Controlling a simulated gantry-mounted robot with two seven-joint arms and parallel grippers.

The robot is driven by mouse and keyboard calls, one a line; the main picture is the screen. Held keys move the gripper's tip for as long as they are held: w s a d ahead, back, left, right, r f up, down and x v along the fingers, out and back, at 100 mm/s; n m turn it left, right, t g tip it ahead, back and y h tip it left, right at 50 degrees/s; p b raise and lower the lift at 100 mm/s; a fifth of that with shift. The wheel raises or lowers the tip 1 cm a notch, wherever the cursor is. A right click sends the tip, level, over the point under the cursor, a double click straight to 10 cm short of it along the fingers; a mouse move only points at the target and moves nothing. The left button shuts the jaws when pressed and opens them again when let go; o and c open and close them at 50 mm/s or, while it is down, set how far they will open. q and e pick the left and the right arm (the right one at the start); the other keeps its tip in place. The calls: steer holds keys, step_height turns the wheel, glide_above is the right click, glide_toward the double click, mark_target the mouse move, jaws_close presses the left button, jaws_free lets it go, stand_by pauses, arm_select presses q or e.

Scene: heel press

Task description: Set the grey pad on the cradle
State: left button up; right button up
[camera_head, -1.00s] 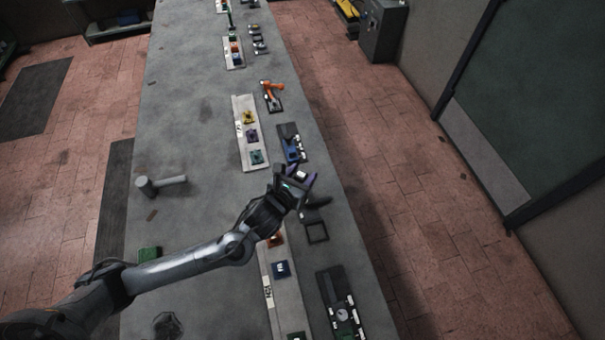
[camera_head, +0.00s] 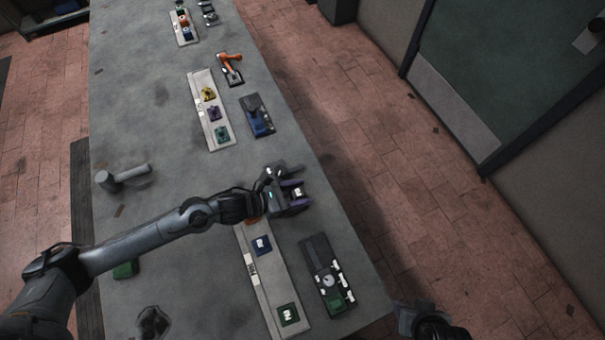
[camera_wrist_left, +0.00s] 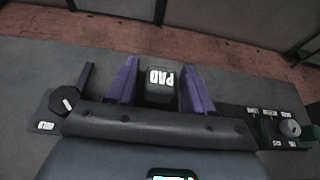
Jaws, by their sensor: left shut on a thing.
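My left gripper (camera_head: 294,194) is shut on the grey pad, its two purple fingers on either side of it. In the left wrist view the pad (camera_wrist_left: 160,93) is a dark grey block with a white "PAD" label, upside down in the picture, between the fingertips (camera_wrist_left: 160,85). I cannot make out the cradle; my gripper covers that part of the bench. My right gripper (camera_head: 430,324) shows only in part, dark, at the bottom right, and its jaws cannot be made out.
A black station with a green block (camera_head: 327,276) lies in front of my left gripper. A pale strip (camera_head: 258,285) with labelled blocks is beside it. A blue-and-black station (camera_head: 257,115) stands behind. A grey hammer (camera_head: 124,176) lies left. The bench's right edge is close.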

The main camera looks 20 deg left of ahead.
arm_select(q)
steer(key=shift+w+a+f+b, duration=0.2)
steer(key=shift+a+f+b, duration=0.25)
steer(key=shift+a+f, duration=0.4)
steer(key=shift+f+b, duration=1.15)
steer(key=shift+f, duration=0.65)
arm_select(e)
steer(key=shift+f, duration=1.75)
arm_select(q)
steer(key=shift+f+b, duration=0.35)
steer(key=shift+b, duration=0.1)
arm_select(e)
steer(key=shift+f, duration=0.45)
steer(key=shift+d, duration=0.1)
arm_select(q)
steer(key=shift+w+f+b, duration=0.1)
steer(key=shift+f+b, duration=0.35)
steer(key=shift+b, duration=0.05)
arm_select(e)
steer(key=shift+f, duration=0.45)
arm_select(q)
steer(key=o, duration=1.1)
steer(key=shift+r, duration=0.1)
